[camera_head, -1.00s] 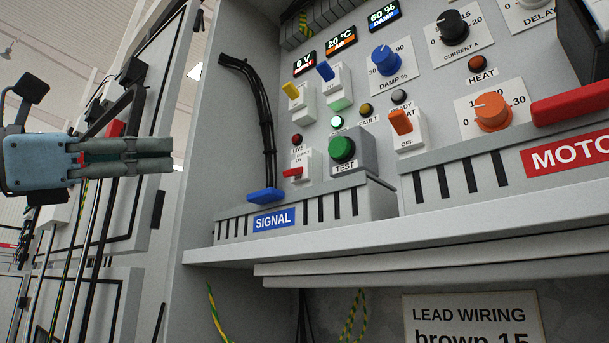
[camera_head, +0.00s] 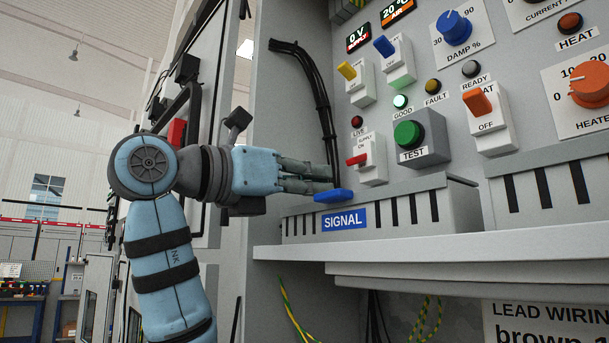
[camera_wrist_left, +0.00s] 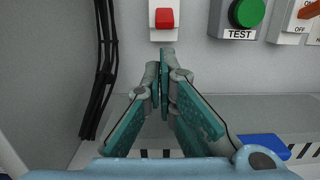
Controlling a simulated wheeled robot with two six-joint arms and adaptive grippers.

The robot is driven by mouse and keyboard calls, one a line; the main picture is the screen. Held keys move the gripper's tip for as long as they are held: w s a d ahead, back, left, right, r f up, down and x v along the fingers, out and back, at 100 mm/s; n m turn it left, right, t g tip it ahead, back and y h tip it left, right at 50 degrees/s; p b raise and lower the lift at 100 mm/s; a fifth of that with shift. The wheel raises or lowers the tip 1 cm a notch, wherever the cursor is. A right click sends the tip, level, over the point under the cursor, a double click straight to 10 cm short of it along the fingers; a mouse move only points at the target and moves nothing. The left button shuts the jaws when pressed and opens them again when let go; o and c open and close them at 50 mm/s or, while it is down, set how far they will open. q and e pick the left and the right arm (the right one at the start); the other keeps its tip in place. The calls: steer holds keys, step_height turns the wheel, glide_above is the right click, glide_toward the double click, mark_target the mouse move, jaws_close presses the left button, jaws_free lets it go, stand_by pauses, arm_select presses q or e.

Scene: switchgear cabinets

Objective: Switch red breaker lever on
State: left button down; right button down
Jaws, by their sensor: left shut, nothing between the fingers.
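The red breaker lever (camera_head: 357,160) sits on a white breaker body (camera_head: 371,172) marked SUPPLY ON, under the dark red LIVE lamp (camera_head: 357,122). In the left wrist view the red lever (camera_wrist_left: 164,18) is at the top, just beyond the fingertips. My left gripper (camera_head: 329,179) is shut and empty, left of the breaker and slightly below the lever, apparently apart from it. It also shows in the wrist view (camera_wrist_left: 161,58), fingertips together and pointing at the panel. The supply display (camera_head: 357,38) reads 0 V. My right gripper is not in view.
The green TEST button (camera_head: 408,134) is right of the breaker. Yellow (camera_head: 347,70) and blue (camera_head: 384,46) levers are above.

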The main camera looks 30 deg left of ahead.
mark_target(358, 159)
arm_select(q)
steer(key=p+x, duration=0.1)
steer(key=x, duration=0.4)
steer(key=shift+w, duration=0.35)
steer(key=shift+d, duration=0.15)
steer(key=shift+r, duration=0.1)
